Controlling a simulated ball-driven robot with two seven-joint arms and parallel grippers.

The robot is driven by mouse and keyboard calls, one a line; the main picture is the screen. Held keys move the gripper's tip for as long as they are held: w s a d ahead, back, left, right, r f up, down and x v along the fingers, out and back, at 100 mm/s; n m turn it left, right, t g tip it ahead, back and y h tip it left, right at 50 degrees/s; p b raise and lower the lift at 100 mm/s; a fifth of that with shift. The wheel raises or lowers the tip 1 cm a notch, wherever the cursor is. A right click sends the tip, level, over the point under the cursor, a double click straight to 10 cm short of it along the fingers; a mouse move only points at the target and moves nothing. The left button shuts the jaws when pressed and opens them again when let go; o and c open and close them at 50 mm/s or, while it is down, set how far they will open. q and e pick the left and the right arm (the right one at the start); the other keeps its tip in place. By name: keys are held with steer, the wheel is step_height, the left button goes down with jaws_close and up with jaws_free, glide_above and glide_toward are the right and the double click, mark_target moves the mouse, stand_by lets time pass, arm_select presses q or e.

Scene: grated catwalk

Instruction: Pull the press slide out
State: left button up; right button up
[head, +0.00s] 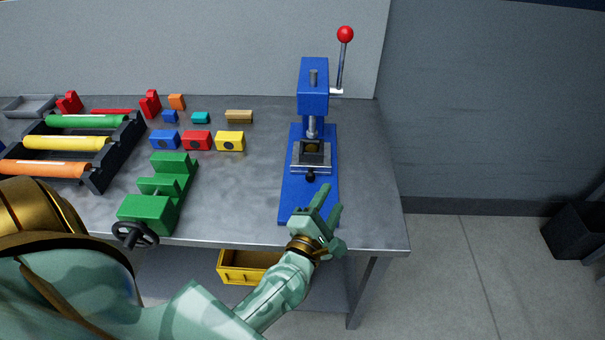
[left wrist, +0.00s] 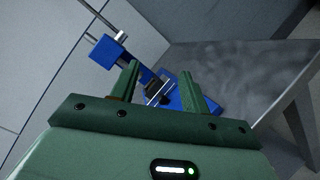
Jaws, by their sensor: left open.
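The blue press (head: 313,92) stands at the right part of the metal table, with a red-knobbed lever at its upper right. Its slide (head: 311,157) is a silver tray under the ram, with a dark square block on it and a small black knob (head: 310,176) at its front. My left gripper (head: 327,202) is open and empty over the front end of the blue base, short of the knob and apart from it. In the left wrist view the press (left wrist: 108,52) shows beyond the open fingers (left wrist: 161,82), with the slide between them. My right gripper is not in view.
A green vise (head: 160,195) with a black handwheel stands left of the press. Several coloured blocks (head: 196,140) and a black rack (head: 103,170) of coloured rollers lie further left. A yellow bin (head: 238,268) sits below the table. The tabletop right of the press is clear.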

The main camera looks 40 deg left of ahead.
arm_select(q)
steer(key=a+n+g+y, duration=0.2)
steer(key=a+n+y, duration=0.1)
steer(key=n, duration=0.5)
steer(key=n+g+y, duration=0.1)
steer(key=n+g, duration=0.4)
steer(key=n, duration=0.4)
glide_toward(310, 178)
steer(key=b+x, duration=0.2)
steer(key=x, duration=0.7)
steer(key=shift+w+f, duration=0.1)
steer(key=shift+w, duration=0.05)
